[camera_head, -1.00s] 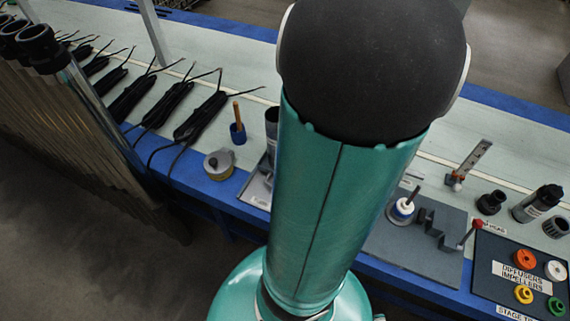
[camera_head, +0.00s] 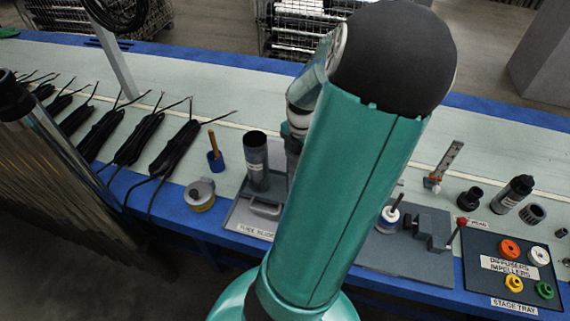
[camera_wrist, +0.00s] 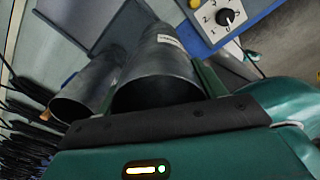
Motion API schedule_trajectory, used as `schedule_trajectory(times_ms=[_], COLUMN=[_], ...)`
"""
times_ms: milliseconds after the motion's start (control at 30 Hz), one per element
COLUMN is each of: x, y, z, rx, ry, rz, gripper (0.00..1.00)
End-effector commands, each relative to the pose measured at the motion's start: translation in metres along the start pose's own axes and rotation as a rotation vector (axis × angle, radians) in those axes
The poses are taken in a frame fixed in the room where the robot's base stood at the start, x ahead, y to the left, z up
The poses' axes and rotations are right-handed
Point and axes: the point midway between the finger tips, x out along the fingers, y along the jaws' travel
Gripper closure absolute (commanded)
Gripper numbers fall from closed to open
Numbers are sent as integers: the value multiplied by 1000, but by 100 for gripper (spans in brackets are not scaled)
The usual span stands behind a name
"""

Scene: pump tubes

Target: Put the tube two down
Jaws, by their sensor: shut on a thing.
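A dark grey tube (camera_wrist: 160,72) with a pale label stands between the two green fingers of my gripper (camera_wrist: 163,82) in the wrist view. My gripper is shut on it. A second dark tube (camera_wrist: 88,88) is to its left, close beside it and outside the fingers. In the head view one dark tube (camera_head: 256,165) stands upright on a grey tray (camera_head: 238,216) at the bench's front edge. My arm covers the gripper and most of the held tube there. I cannot tell whether the held tube's lower end touches the tray.
A round grey and yellow part (camera_head: 200,194) and an orange-handled tool (camera_head: 213,150) are left of the tray. Black cable bundles (camera_head: 140,138) lie farther left. A grey fixture (camera_head: 425,240) and the stage tray (camera_head: 480,270) are to the right. A dial panel (camera_wrist: 222,18) shows in the wrist view.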

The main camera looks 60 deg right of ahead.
Motion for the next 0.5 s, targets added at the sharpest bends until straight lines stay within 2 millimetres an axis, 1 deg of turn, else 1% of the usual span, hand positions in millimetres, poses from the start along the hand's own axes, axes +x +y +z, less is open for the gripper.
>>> schedule_trajectory(times_ms=[33, 100, 400, 500], x=[4, 11, 53, 59], y=[10, 22, 56, 62], z=[1, 2, 7, 9], rx=[-4, -4, -2, 0], ry=[4, 3, 2, 0], rz=[2, 2, 0, 1], gripper=[64, 64, 64, 64])
